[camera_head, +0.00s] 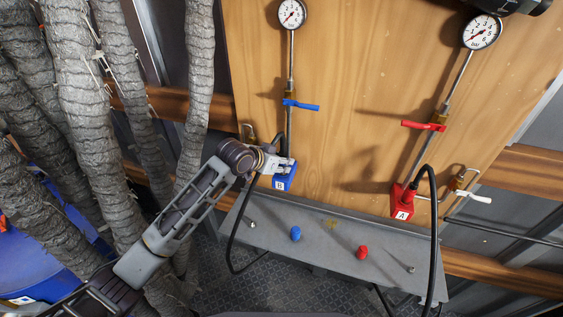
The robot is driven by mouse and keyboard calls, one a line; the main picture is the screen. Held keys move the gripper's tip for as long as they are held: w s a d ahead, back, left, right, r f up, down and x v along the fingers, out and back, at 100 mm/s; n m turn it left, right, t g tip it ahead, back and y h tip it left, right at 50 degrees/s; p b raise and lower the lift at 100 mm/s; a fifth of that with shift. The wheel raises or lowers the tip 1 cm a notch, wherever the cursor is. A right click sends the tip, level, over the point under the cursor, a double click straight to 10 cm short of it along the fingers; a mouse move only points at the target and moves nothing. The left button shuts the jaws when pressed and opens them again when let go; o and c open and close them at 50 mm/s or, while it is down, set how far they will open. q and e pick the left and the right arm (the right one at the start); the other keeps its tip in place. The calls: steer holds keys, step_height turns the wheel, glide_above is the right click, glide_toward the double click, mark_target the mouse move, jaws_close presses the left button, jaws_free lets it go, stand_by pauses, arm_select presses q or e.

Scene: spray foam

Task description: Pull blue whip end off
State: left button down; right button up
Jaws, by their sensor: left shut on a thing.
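The blue whip end (284,180), a block with a white label reading B, sits at the bottom of the left metal pipe on the wooden panel. My left gripper (276,163) reaches in from the lower left and is shut on the upper part of the blue whip end. The gripper covers part of the joint between the block and the pipe, so I cannot tell whether they are apart. A black hose (234,232) hangs in a loop below the block. My right gripper is not in view.
A red block marked A (402,203) hangs on the right pipe with its own black hose (435,240). Blue (301,105) and red (424,126) valve handles are above. A grey shelf (330,243) with blue and red knobs lies below. Thick grey wrapped hoses (90,110) crowd the left.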

arm_select(q)
steer(key=shift+f, duration=0.55)
stand_by(0.4)
steer(key=c, duration=1.1)
jaws_free()
steer(key=shift+o, duration=0.5)
steer(key=shift+s+a+r, duration=0.1)
steer(key=v, duration=1.1)
steer(key=shift+s+a+r, duration=0.2)
steer(key=shift+s, duration=0.05)
